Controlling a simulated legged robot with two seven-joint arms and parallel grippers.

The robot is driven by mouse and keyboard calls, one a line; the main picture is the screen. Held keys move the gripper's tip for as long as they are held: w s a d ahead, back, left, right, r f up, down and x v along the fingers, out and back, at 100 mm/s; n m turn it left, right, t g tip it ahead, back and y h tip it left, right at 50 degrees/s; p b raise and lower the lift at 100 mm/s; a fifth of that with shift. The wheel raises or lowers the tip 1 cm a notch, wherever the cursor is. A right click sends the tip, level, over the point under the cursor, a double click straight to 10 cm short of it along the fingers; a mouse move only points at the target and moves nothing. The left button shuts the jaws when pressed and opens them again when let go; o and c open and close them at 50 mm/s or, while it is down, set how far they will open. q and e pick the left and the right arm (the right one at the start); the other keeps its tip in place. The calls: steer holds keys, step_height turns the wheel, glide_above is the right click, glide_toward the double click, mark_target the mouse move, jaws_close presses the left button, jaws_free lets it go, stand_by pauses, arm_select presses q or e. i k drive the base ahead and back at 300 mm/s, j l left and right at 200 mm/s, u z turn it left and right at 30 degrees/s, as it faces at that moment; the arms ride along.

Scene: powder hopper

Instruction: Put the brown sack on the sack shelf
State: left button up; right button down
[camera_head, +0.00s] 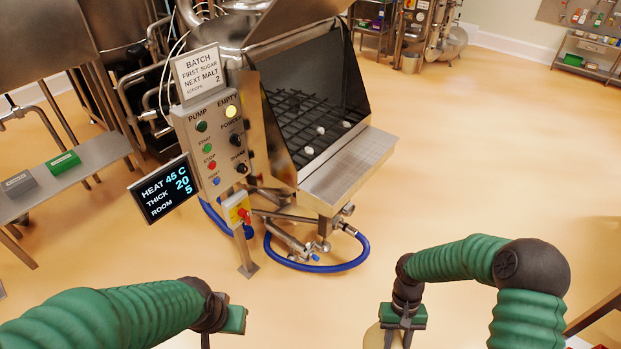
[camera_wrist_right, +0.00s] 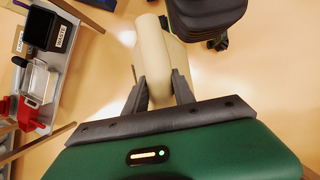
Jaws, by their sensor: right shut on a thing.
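My right gripper (camera_head: 397,338) is low in the head view, right of centre, with its fingers around a tan, rounded thing (camera_head: 374,337) cut off by the bottom edge. The right wrist view shows the same gripper (camera_wrist_right: 158,77) shut on this pale tan, elongated thing (camera_wrist_right: 153,50). I cannot tell from these views whether it is the brown sack. My left gripper (camera_head: 207,340) is at the bottom left, mostly cut off; its opening cannot be seen. No shelf is clearly marked as the sack shelf.
The steel hopper (camera_head: 345,170) with its grate stands ahead, beside the button panel (camera_head: 215,145). A blue hose (camera_head: 330,268) loops on the floor. A bench (camera_head: 100,165) is left. A storage rack (camera_head: 590,50) stands far right. Open floor (camera_head: 480,170) lies right of the hopper.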

mark_target(358, 157)
steer(key=i+l+u, duration=0.15)
steer(key=i, duration=0.25)
steer(key=i+l+u, duration=0.2)
steer(key=i, duration=0.2)
steer(key=i+l+u, duration=0.15)
steer(key=i, duration=0.25)
